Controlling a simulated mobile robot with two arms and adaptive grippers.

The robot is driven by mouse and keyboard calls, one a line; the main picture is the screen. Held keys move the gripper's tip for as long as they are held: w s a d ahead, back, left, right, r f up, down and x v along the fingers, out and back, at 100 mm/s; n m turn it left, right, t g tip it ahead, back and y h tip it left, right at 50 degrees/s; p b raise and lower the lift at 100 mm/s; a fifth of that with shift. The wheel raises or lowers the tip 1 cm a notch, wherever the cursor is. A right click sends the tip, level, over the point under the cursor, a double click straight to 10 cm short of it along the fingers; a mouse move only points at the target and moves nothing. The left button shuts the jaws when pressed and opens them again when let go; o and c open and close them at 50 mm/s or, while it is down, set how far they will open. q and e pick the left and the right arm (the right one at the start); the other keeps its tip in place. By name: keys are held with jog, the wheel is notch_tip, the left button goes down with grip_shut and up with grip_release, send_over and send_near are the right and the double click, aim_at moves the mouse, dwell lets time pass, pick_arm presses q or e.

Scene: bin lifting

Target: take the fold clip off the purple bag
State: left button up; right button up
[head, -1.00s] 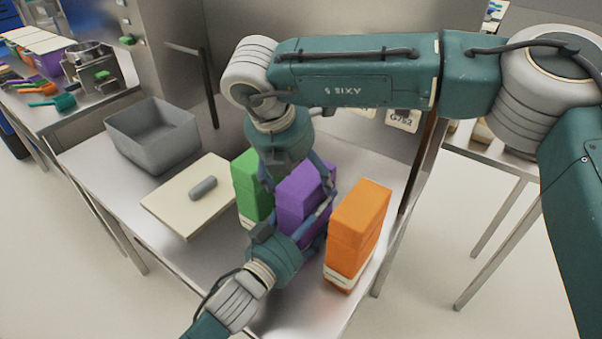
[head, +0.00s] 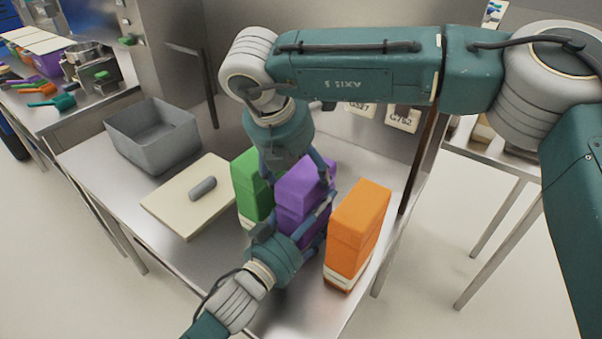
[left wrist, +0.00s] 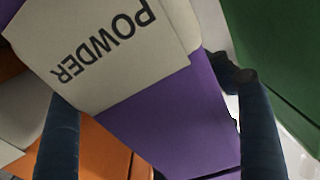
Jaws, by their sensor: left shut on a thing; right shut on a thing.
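The purple bag (head: 290,216) stands on the steel table between a green and an orange bag. My right gripper (head: 298,172) comes down from above, shut on this block with a finger on each side. My left gripper (head: 298,224) reaches in from the front, shut on the bag's lower body. In the left wrist view the purple bag (left wrist: 175,115) with its pale POWDER label lies between the left fingers. Whether block and body are fully apart is hidden.
The green bag (head: 246,185) stands close on the left and the orange bag (head: 358,225) close on the right. A cream board (head: 172,205) with a grey cylinder (head: 203,188) and a grey bin (head: 152,138) are farther left. The table front is clear.

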aim_at(306, 164)
pick_arm(q)
jog(key=shift+r, duration=0.1)
pick_arm(e)
jog(key=shift+r, duration=0.6)
jog(key=shift+r, duration=2)
pick_arm(q)
jog(key=o, duration=1.8)
jog(key=shift+c, duration=0.2)
